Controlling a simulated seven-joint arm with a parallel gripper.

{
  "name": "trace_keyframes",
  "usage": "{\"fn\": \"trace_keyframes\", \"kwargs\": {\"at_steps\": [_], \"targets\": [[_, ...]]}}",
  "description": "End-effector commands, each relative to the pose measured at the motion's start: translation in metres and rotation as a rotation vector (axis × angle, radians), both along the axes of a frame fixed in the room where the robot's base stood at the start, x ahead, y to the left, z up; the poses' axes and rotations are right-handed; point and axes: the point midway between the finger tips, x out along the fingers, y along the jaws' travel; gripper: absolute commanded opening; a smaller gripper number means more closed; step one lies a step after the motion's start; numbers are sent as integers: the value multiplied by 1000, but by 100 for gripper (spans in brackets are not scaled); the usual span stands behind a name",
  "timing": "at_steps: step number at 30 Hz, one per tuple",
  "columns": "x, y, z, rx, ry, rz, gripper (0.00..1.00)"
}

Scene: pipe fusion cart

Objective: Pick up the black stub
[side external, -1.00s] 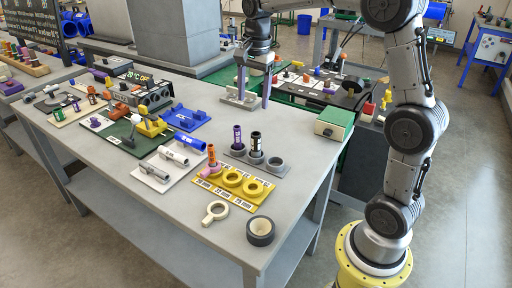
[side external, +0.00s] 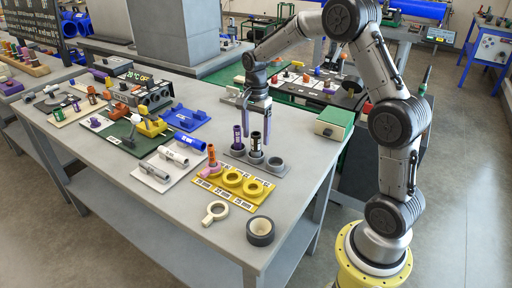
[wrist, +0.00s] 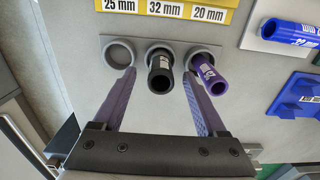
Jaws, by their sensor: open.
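The black stub (side external: 256,141) stands upright in the middle cup of a grey three-cup holder (side external: 233,153) on the bench. In the wrist view the black stub (wrist: 160,76) shows its open end and a white label. My gripper (side external: 256,138) is open and points down over it. In the wrist view my gripper (wrist: 159,76) has one finger on each side of the black stub, with a gap on both sides. How far down the fingers reach along it is hard to tell.
A purple stub (wrist: 207,77) stands in the neighbouring cup, close to one finger. The third cup (wrist: 118,52) is empty. A yellow size board (side external: 232,183) with rings and an orange stub lies in front. A tape roll (side external: 261,231) sits near the bench edge.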

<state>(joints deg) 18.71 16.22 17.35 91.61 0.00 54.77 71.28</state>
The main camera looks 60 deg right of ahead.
Motion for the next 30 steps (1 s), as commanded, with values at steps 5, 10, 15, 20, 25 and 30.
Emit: {"fn": "trace_keyframes", "kwargs": {"at_steps": [5,10,15,20,25,30], "targets": [[0,-1,-28,2,5,0,74],[1,-1,-42,1,2,0,74],[1,-1,-44,0,1,0,74],[1,-1,-43,0,1,0,60],[1,-1,-43,0,1,0,30],[1,-1,-43,0,1,0,0]]}}
